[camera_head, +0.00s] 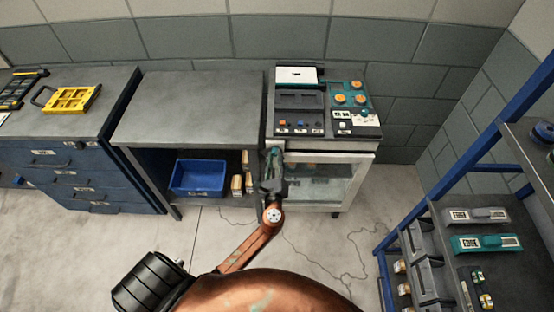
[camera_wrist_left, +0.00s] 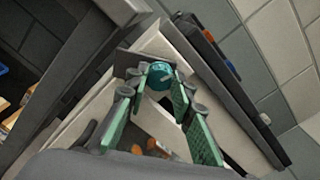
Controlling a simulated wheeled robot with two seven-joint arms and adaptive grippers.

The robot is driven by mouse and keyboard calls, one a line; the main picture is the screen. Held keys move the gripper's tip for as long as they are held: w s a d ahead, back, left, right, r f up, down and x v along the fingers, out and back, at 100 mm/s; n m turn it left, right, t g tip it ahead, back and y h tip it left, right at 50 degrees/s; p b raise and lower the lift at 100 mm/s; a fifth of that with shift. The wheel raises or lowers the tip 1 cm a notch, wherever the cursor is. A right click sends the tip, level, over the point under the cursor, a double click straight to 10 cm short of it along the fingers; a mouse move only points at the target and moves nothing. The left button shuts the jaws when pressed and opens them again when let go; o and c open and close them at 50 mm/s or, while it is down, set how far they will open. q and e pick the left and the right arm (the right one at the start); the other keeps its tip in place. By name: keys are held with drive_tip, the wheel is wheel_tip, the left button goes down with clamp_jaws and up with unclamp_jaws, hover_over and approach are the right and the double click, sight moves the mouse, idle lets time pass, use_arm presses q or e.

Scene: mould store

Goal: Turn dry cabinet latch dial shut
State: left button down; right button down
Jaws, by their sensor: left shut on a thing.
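The dry cabinet (camera_head: 358,168) is a pale-framed unit with a glass front, under a dark top at the back centre. Its latch dial (camera_wrist_left: 161,74) is a round teal knob with a pale mark, at the cabinet's edge in the left wrist view. My left gripper (camera_wrist_left: 158,86) has its two green-padded fingers on either side of the dial and is shut on it. In the head view my left gripper (camera_head: 272,158) is at the cabinet's left front edge and hides the dial. My right gripper is not in view.
On the cabinet top stand a dark panel (camera_head: 298,100) and a teal tray (camera_head: 350,86) with orange round pieces. A grey workbench (camera_head: 190,105) with a blue bin (camera_head: 197,177) below is to the left. A blue-framed rack (camera_head: 436,188) is at right. The floor between is clear.

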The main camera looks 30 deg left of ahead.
use_arm(q)
drive_tip(key=n+b, duration=0.1)
drive_tip(key=n, duration=0.1)
drive_tip(key=n+b, duration=0.3)
drive_tip(key=n, duration=0.1)
drive_tip(key=shift+f+n+b, duration=0.25)
drive_tip(key=shift+n+b, duration=0.05)
drive_tip(key=shift+b, duration=0.05)
drive_tip(key=n+b, duration=0.2)
drive_tip(key=n, duration=0.2)
drive_tip(key=shift+b, duration=0.4)
drive_tip(key=shift+r+n+b, duration=0.1)
drive_tip(key=shift+n+b, duration=0.2)
drive_tip(key=shift+n, duration=0.2)
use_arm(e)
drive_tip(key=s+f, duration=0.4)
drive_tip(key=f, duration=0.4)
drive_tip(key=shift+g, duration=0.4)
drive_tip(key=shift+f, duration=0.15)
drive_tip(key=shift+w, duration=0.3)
use_arm(q)
drive_tip(key=c, duration=1.7)
unclamp_jaws()
drive_tip(key=shift+c, duration=0.2)
drive_tip(key=shift+o, duration=0.4)
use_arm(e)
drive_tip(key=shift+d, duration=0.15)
